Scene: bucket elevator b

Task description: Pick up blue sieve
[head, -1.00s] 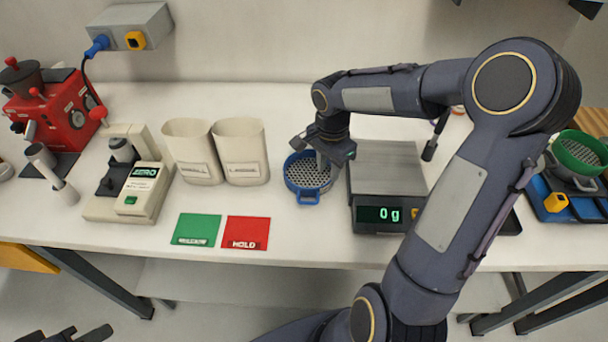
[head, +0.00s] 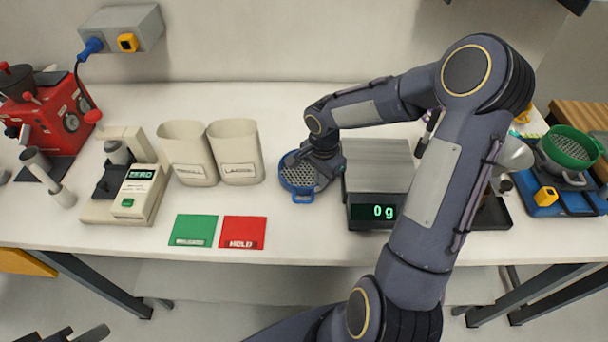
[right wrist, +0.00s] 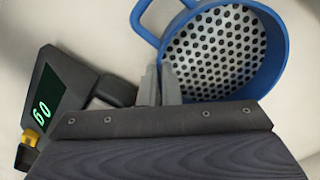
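The blue sieve (head: 299,190) is a round blue ring with a perforated grey mesh bottom, on the white table just left of the scale. A loop handle points to the front. In the right wrist view the sieve (right wrist: 262,85) fills the upper right, with handles at its upper left. My right gripper (head: 318,180) is at its right side. In the right wrist view its fingers (right wrist: 161,80) are close together at the rim, one on each side, and look shut on it. My left gripper (head: 78,334) is partly cut off at the bottom left edge.
The scale (head: 375,180), reading 0 g, stands close to the right. Two beige containers (head: 210,153) stand to the left. Green (head: 194,230) and red (head: 243,232) cards lie in front. A green sieve (head: 570,147) stands far right.

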